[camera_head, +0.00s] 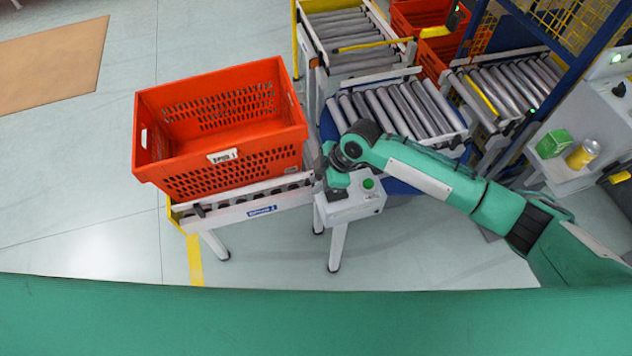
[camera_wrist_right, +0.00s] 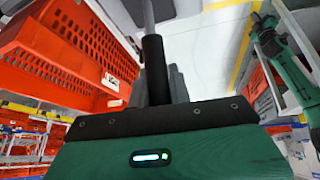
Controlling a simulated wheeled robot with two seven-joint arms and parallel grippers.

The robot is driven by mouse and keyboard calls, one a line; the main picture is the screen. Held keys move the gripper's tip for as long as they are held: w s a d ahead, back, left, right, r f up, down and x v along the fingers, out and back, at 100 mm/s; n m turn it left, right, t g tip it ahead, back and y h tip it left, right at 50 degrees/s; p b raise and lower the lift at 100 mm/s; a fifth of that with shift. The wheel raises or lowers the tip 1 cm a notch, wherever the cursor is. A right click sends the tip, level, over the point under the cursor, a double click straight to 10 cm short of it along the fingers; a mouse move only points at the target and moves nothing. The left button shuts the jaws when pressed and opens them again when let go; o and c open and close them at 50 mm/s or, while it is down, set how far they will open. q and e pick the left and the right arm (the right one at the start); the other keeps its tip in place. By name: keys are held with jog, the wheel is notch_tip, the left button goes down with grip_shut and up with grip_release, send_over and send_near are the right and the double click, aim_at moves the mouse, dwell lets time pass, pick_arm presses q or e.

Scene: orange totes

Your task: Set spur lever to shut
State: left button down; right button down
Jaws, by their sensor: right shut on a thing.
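The spur lever shows in the right wrist view as a black grip (camera_wrist_right: 155,65) on a thin grey metal rod, standing up in front of my gripper. My right gripper (camera_wrist_right: 158,92) is shut on the black grip. In the head view my right gripper (camera_head: 336,190) is down at the grey control box (camera_head: 352,204) with a green button, at the end of the spur conveyor (camera_head: 250,208). The gripper and wrist hide the lever there, so I cannot tell its setting. My left gripper is not in view.
An orange tote (camera_head: 215,130) with a white label stands on the spur conveyor, left of the control box. Roller conveyors (camera_head: 405,105) lie behind my right arm. A green box (camera_head: 553,143) and a yellow can (camera_head: 583,153) stand at the right. Open floor lies left.

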jog(key=shift+w+d+y+b, duration=0.15)
jog(key=shift+d+y+b, duration=0.35)
jog(key=shift+y+b, duration=0.2)
jog(key=b, duration=0.1)
jog(key=d+y+b, duration=0.1)
jog(key=y+b, duration=0.1)
jog(key=shift+w+d+r+g+b, duration=0.25)
jog(key=shift+d+r+g+b, duration=0.05)
jog(key=shift+r+g+b, duration=0.1)
jog(key=shift+w+d+r+y+b, duration=0.15)
jog(key=shift+d+r+y+b, duration=0.25)
jog(key=shift+y+b, duration=0.45)
jog(key=c, duration=1.3)
grip_release()
